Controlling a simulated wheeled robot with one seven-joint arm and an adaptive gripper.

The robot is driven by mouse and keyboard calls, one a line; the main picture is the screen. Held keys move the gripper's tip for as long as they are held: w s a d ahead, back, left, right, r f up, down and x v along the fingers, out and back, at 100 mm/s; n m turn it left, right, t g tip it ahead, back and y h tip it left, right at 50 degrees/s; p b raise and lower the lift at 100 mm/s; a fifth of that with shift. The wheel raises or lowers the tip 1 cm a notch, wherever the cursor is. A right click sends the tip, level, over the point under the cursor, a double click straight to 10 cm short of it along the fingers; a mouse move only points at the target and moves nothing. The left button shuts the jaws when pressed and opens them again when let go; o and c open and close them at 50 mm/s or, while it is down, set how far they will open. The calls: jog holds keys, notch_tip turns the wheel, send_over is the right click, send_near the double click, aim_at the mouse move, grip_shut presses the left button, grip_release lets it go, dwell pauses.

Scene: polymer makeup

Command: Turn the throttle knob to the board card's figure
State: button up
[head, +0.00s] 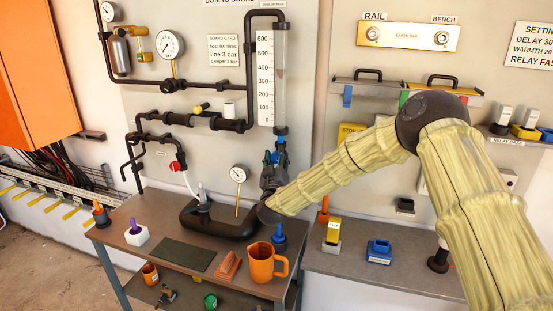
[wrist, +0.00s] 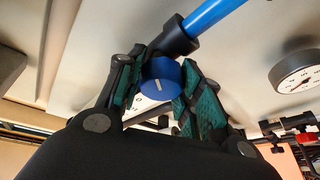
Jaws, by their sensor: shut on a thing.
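The blue throttle knob (wrist: 160,85) sits between the two green-padded fingers of my gripper (wrist: 165,72) in the wrist view. The fingers are shut on the knob. A pale pointer line shows on its face, running nearly up and down in the picture. In the head view my gripper (head: 272,172) is at the foot of the clear flow tube (head: 282,95); fingers and arm mostly hide the knob there. The tube's white scale (head: 265,80) runs from 0 to 600. The board card (head: 223,50) hangs left of the tube; its top line looks like "fuel 400", too small to be sure.
Dark pipes (head: 190,121) and a round gauge (head: 170,45) are left of the tube. A small gauge (head: 239,174) and a dark bent pipe (head: 215,223) stand close to my gripper. An orange mug (head: 262,262) is on the bench (head: 155,205) below.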

jog(key=o, duration=1)
jog(key=v, duration=1.2)
jog(key=shift+a, duration=0.15)
